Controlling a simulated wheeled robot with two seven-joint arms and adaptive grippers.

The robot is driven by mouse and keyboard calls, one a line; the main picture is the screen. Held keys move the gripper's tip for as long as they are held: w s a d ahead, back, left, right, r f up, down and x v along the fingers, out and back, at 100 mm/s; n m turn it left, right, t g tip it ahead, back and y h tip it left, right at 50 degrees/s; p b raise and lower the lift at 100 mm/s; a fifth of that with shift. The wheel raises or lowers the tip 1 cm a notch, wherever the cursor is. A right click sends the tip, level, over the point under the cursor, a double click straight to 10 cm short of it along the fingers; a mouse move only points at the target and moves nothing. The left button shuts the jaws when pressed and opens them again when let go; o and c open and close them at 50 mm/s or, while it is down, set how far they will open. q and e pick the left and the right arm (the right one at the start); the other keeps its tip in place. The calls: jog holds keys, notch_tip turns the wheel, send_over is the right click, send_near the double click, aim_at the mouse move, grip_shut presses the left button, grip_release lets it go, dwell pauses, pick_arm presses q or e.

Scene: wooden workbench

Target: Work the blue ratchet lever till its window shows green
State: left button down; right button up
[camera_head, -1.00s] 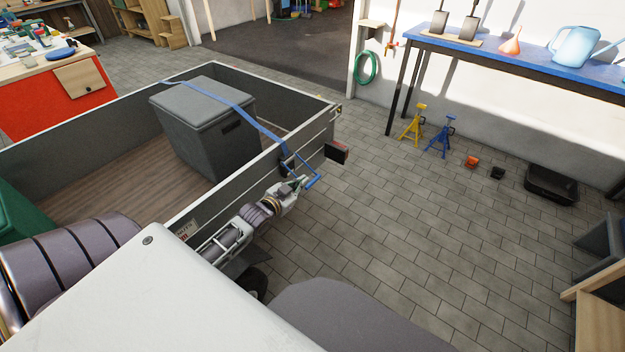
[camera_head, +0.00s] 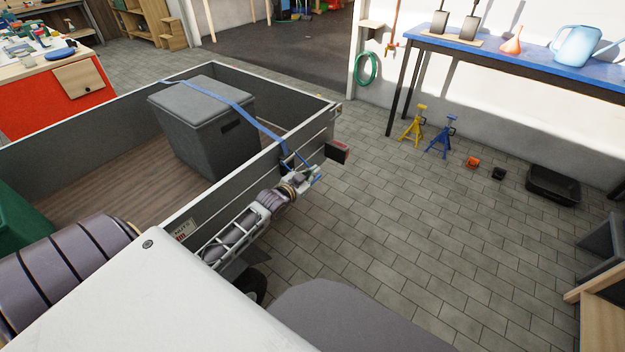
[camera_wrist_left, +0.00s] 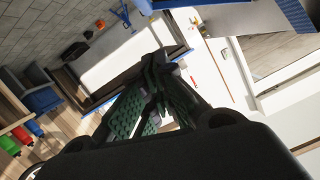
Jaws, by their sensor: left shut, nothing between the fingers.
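A blue strap (camera_head: 222,100) runs over a lidded grey box (camera_head: 205,125) in the trailer and down to the ratchet at the side wall's top edge. The blue ratchet lever (camera_head: 301,159) shows only in part, beside and behind my left gripper (camera_head: 315,175). The window's colour is too small to tell. My left gripper is shut and empty, just outside the trailer wall at the lever; contact cannot be told. In the left wrist view its green-padded fingers (camera_wrist_left: 157,62) are together, with no lever clearly visible. My right gripper is out of view.
A yellow stand (camera_head: 413,124) and a blue stand (camera_head: 441,138) are on the floor by the blue workbench (camera_head: 500,60). The paved floor between is clear.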

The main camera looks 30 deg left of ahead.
pick_arm(q)
jog(key=shift+w+a+f+b, duration=0.2)
jog(key=shift+w+f+b, duration=0.15)
jog(key=shift+f, duration=0.35)
jog(key=shift+w+a+f+b, duration=0.15)
jog(key=shift+w+f+b, duration=0.2)
jog(key=shift+f, duration=0.4)
jog(key=shift+w+a+f+b, duration=0.25)
jog(key=shift+w+f, duration=0.1)
jog(key=shift+f, duration=0.35)
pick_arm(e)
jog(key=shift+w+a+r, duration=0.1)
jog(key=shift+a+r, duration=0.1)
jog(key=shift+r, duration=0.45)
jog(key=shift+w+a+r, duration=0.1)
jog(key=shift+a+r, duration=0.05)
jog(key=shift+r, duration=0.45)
pick_arm(q)
jog(key=shift+f, duration=0.15)
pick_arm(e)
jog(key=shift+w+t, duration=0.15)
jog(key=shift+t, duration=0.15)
pick_arm(q)
jog(key=shift+f+m, duration=0.25)
jog(key=shift+m, duration=0.05)
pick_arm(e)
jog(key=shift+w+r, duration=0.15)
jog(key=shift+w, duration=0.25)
